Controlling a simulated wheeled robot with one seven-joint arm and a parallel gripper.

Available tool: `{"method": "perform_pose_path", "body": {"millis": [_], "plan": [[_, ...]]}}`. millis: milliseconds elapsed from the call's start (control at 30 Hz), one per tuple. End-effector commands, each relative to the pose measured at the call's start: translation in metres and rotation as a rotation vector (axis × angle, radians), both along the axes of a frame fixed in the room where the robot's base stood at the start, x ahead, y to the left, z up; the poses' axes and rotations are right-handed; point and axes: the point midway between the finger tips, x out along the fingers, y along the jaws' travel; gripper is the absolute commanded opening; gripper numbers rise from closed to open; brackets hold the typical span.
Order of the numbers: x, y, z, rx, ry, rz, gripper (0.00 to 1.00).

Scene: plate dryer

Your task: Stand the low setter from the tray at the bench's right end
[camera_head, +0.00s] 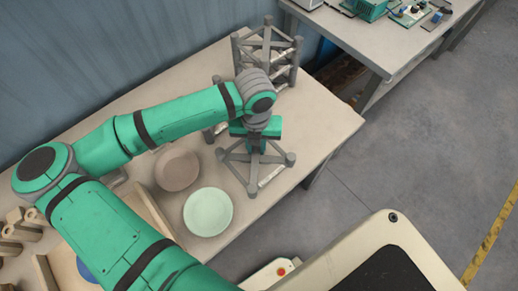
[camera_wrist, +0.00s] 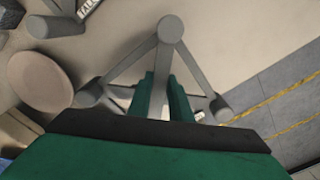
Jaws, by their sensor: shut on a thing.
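The low setter (camera_head: 240,157), a grey frame of struts with round knobs at its corners, is at the right part of the bench (camera_head: 328,115). My gripper (camera_head: 255,146) is above its middle and shut on it. In the wrist view the setter (camera_wrist: 171,32) spreads out beyond the green fingers (camera_wrist: 166,98), with knobs at the far middle and both sides. It looks roughly level. I cannot tell whether its feet touch the bench. The wooden tray (camera_head: 152,214) is at the left, partly hidden by my arm.
A taller grey setter (camera_head: 267,50) stands at the bench's back edge. A brown plate (camera_head: 177,168) and a pale green plate (camera_head: 208,212) lie left of the low setter. Another grey part (camera_wrist: 75,10) bears a label. Bare bench lies to the right; its edge drops to the floor.

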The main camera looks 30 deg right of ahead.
Motion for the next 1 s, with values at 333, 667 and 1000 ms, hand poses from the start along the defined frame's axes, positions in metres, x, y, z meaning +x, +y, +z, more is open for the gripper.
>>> {"method": "perform_pose_path", "body": {"millis": [333,667,1000], "plan": [[0.008,-0.016,-0.021,0.000,0.000,-0.002,0.00],[0.009,-0.016,-0.052,0.000,-0.002,-0.001,0.00],[0.008,-0.016,-0.054,0.000,-0.001,-0.003,0.26]]}}
